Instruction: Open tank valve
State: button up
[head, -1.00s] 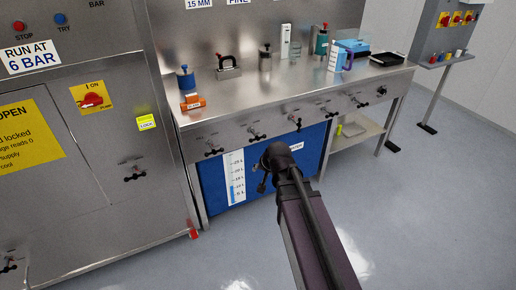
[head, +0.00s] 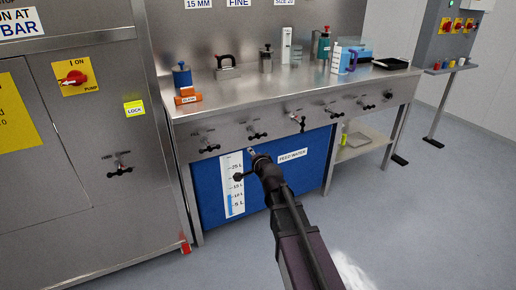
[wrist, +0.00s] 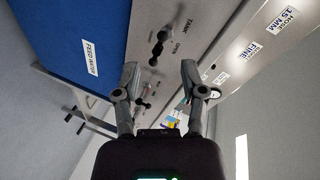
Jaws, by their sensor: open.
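In the wrist view a dark valve handle (wrist: 158,38) stands beside the words TANK and OPEN on the steel bench front. It appears to be the valve (head: 298,120) above the feed water label in the head view. My gripper (wrist: 159,70) is open and empty, with the tank handle beyond its fingertips and a second dark handle (wrist: 143,92) showing near the left finger. In the head view my gripper (head: 248,164) is in front of the blue panel, below and left of that valve. I see no contact with the handle; the exact gap is unclear.
Several similar valves, such as one at left (head: 209,143), line the bench front. The blue feed water tank (head: 285,180) is below. A steel cabinet (head: 115,205) stands at left. The floor (head: 420,235) at right is clear.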

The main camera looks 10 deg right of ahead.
aim_at(258, 137)
jog(key=w+d+f+m+t+h+b, duration=0.3)
jog(key=m+b, duration=0.5)
jog(key=b, duration=0.3)
notch_tip(258, 137, down, 2)
jog(key=shift+w+d+f+t+h+b, duration=0.1)
jog(key=shift+w+d+t+h+b, duration=0.2)
jog(key=shift+w+t+h, duration=0.6)
jog(key=shift+s+y, duration=0.1)
jog(key=shift+y, duration=0.2)
jog(key=w+r, duration=0.1)
jog(key=w, duration=0.3)
jog(key=w+p, duration=0.1)
jog(key=w, duration=0.4)
jog(key=w+d+r+p, duration=0.1)
jog(key=w, duration=0.3)
jog(key=shift+w+r, duration=0.2)
jog(key=shift+r, duration=0.15)
grip_shut()
